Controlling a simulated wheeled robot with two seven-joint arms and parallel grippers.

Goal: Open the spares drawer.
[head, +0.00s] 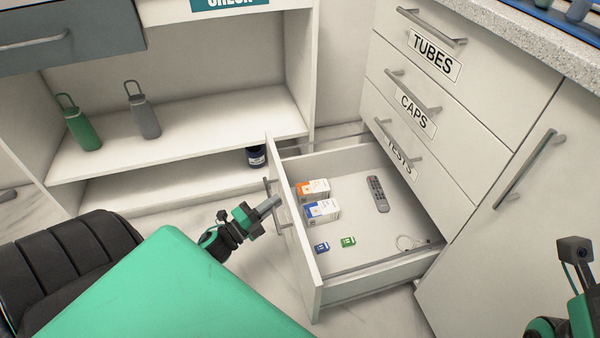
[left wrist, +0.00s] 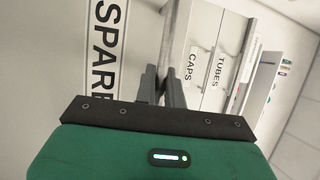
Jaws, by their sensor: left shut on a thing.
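The spares drawer (head: 300,238) is the bottom drawer of the white cabinet and stands pulled well out. Its front faces left in the head view, and part of its "SPARE" label (left wrist: 104,45) shows in the left wrist view. My left gripper (head: 270,204) is at the drawer front, shut on the bar handle (head: 268,188). The handle also shows between the fingers in the left wrist view (left wrist: 170,38). Inside the drawer lie an orange and white box (head: 314,188), a blue and white box (head: 322,210), a grey remote (head: 378,194) and small items.
Shut drawers labelled TUBES (head: 435,56), CAPS (head: 414,112) and TESTS (head: 401,160) are above. A shelf unit (head: 190,130) with a green bottle (head: 82,124) and a grey bottle (head: 143,110) stands left. A black chair (head: 75,258) is at lower left.

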